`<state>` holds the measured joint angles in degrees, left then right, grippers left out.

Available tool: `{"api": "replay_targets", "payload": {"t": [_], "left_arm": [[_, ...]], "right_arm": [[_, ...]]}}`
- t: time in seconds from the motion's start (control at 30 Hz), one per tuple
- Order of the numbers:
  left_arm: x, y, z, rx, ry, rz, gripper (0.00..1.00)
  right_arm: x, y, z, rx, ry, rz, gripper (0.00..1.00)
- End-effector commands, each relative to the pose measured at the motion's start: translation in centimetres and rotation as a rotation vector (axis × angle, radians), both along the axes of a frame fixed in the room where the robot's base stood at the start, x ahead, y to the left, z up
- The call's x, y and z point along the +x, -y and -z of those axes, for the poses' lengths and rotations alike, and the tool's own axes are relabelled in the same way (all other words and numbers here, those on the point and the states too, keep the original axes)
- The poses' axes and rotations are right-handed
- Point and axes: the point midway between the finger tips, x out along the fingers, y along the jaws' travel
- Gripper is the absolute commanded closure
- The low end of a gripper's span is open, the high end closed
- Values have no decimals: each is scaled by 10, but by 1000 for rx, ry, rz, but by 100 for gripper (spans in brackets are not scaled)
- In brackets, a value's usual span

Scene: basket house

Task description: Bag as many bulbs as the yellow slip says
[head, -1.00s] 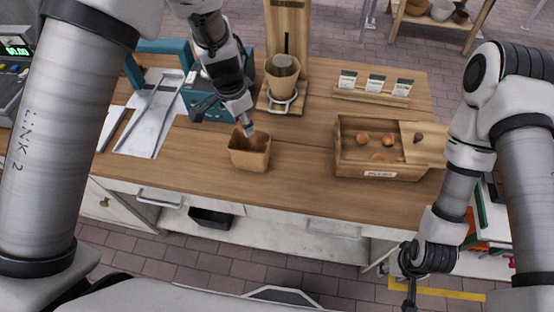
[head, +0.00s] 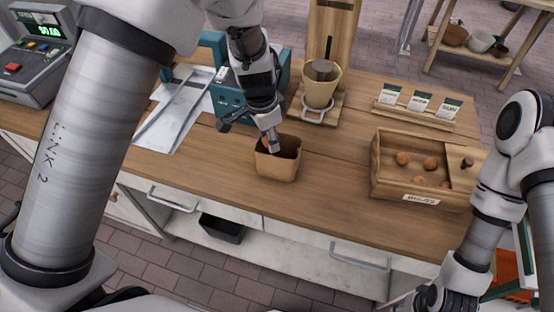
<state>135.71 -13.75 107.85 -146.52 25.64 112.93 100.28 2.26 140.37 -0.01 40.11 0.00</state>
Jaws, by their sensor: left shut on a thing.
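An open brown paper bag (head: 277,167) stands upright on the wooden counter. My left gripper (head: 271,143) points down at the bag's mouth, its fingertips at or just inside the rim. It is shut on a brownish bulb (head: 264,143), mostly hidden by the fingers. The bag's inside is dark, so I cannot tell what lies in it. A wooden crate (head: 396,190) with a white label stands to the right, holding several orange-brown bulbs (head: 403,158). My right arm hangs at the right edge; its fingers are out of frame. I see no yellow slip.
A wooden stand holding a tan pot (head: 321,90) is behind the bag. A metal tray (head: 170,118) and teal device (head: 232,97) lie left. A rack of seed packets (head: 420,102) stands behind the crate. The counter (head: 330,170) between bag and crate is clear.

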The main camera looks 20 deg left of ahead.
Motion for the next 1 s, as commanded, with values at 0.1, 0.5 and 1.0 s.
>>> {"api": "replay_targets", "payload": {"t": [0.1,0.5,1.0], "left_arm": [[0,0,0,0,0,0,34],[0,0,0,1,-1,0,34],[-4,-6,-70,0,7,-1,34]], "right_arm": [[0,0,0,0,0,1,60],[0,0,0,0,0,0,60],[0,0,0,0,-1,0,60]]}}
